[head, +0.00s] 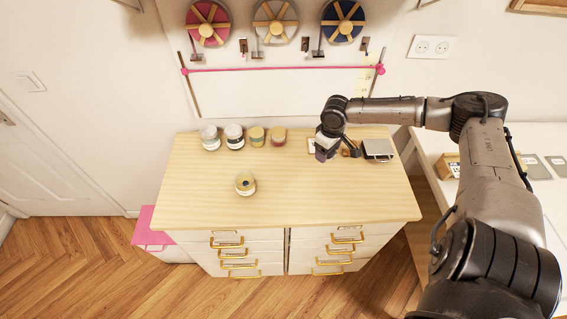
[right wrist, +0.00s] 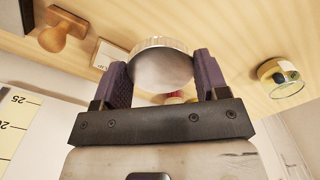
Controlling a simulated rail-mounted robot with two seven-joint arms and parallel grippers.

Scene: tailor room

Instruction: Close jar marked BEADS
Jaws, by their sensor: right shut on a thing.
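My right gripper (head: 325,152) is above the right part of the wooden cabinet top. In the right wrist view its purple fingers (right wrist: 160,66) are shut on a round silver lid (right wrist: 161,68) with a ridged rim. An open-looking jar (head: 245,184) with yellowish contents stands alone near the front middle of the top, to the left of the gripper and apart from it. It also shows at the right of the right wrist view (right wrist: 282,80). Its label is too small to read, so I cannot confirm it is the BEADS jar. My left gripper is out of view.
Several jars (head: 234,137) stand in a row at the back left of the cabinet top (head: 320,200). A wooden stamp (right wrist: 66,30), a small card (right wrist: 106,55) and a dark flat object (head: 378,149) lie at the back right. The front right is clear.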

